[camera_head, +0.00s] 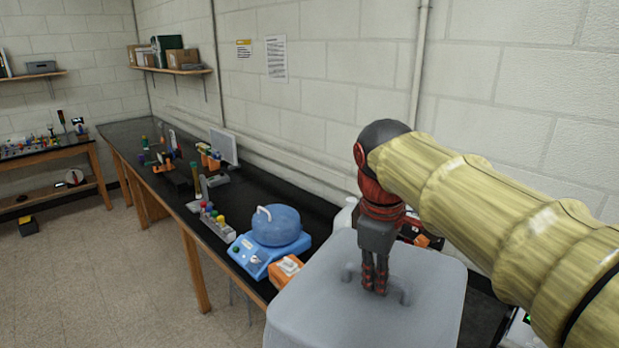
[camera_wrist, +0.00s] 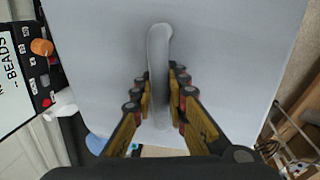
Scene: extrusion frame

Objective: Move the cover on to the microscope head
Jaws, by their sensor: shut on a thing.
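The cover (camera_head: 430,300) is a large grey box with rounded edges and a loop handle on top (camera_head: 404,291). It fills the lower right of the head view, upright and close to the camera. My gripper (camera_head: 375,288) points down and is shut on the handle. In the wrist view, the fingers of my gripper (camera_wrist: 160,80) stand on both sides of the pale handle (camera_wrist: 158,50), above the flat cover top (camera_wrist: 225,60). I cannot make out the microscope head in either view. The cover and my arm hide part of the bench behind them.
A black-topped bench (camera_head: 140,160) runs along the wall. Beside the cover are an orange box (camera_head: 285,271) and a blue device with a domed lid (camera_head: 272,230). A coloured tube rack (camera_head: 215,223) and a monitor (camera_head: 223,147) stand farther back. The floor at left (camera_head: 100,270) is clear.

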